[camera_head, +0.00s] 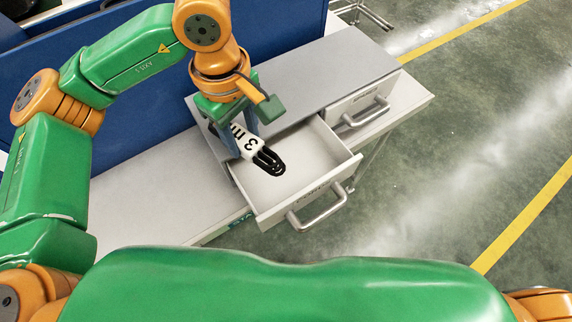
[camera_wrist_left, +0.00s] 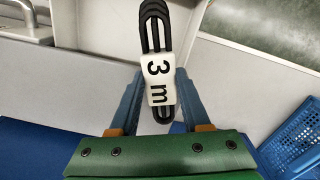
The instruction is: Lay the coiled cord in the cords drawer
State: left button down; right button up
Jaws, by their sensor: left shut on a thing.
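The coiled cord (camera_head: 268,160) is black with a white band marked "3 m". My left gripper (camera_head: 246,146) is shut on it at the band, over the open drawer. In the left wrist view the cord (camera_wrist_left: 155,30) stands out between the blue-grey fingers (camera_wrist_left: 158,95), its loops pointing away from the gripper. The open drawer (camera_head: 318,189) is white with a bar handle, and its label is only partly legible. Whether the cord touches the drawer floor I cannot tell. My right gripper is not in view.
A second drawer (camera_head: 358,106) with a bar handle sits further right in the same unit, and looks shut. A grey top (camera_head: 318,75) lies behind the open drawer. A blue panel (camera_head: 278,20) stands behind. A blue basket (camera_wrist_left: 295,140) shows in the left wrist view.

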aim_at(293, 177)
pick_arm(q)
jog(key=d+f+n+b, duration=0.1)
jog(key=d+n+b, duration=0.1)
jog(key=d+n, duration=0.95)
jog(key=a+f+n, duration=0.1)
jog(key=f, duration=0.2)
jog(key=f+p, duration=0.1)
jog(key=f, duration=0.2)
jog(key=a+f+n+p, duration=0.1)
jog(key=f, duration=0.2)
jog(key=shift+s+a+n, duration=0.2)
jog(key=shift+a+n, duration=0.15)
jog(key=shift+f, duration=0.4)
jog(key=c, duration=0.8)
grip_release()
jog(key=o, duration=0.4)
jog(key=shift+o, duration=0.2)
